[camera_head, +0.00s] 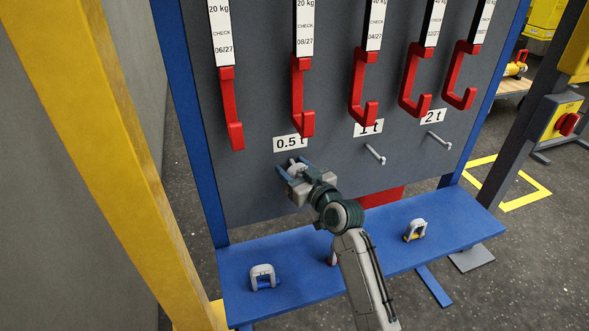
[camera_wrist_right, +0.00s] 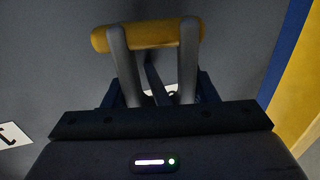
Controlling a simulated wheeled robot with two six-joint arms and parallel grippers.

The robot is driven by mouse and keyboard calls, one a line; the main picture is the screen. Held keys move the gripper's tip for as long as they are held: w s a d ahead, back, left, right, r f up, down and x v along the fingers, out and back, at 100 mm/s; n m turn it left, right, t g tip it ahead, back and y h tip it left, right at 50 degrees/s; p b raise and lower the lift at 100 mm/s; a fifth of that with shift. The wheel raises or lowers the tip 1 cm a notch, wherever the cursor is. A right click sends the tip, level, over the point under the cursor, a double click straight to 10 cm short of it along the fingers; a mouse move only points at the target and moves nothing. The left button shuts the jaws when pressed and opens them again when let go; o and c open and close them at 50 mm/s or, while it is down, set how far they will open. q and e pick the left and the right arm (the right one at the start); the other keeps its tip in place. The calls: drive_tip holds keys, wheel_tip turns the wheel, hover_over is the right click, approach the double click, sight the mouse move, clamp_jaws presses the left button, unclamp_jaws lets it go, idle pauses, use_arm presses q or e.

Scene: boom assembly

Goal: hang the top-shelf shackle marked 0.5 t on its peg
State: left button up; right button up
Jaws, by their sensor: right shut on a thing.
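My right gripper (camera_head: 294,172) is raised at the grey board just under the 0.5 t label (camera_head: 290,144). It is shut on a shackle, which shows in the right wrist view as two pale grey legs (camera_wrist_right: 188,70) with a yellow-orange pin (camera_wrist_right: 150,35) across their far end. In the head view only a small pale part of the shackle (camera_head: 297,167) shows between the fingers. The 0.5 t peg cannot be told apart there, and I cannot tell whether the shackle is around it. My left gripper is not in view.
Bare pegs stick out under the 1 t label (camera_head: 375,154) and the 2 t label (camera_head: 439,140). Red hooks (camera_head: 302,97) hang above. On the blue shelf (camera_head: 300,280) stand a blue-pinned shackle (camera_head: 263,277), a yellow-pinned one (camera_head: 415,230) and a red piece partly behind my arm.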

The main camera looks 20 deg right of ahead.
drive_tip(key=shift+f, duration=0.1)
drive_tip(key=o, duration=1.2)
drive_tip(key=shift+o, duration=0.3)
drive_tip(key=shift+a, duration=0.1)
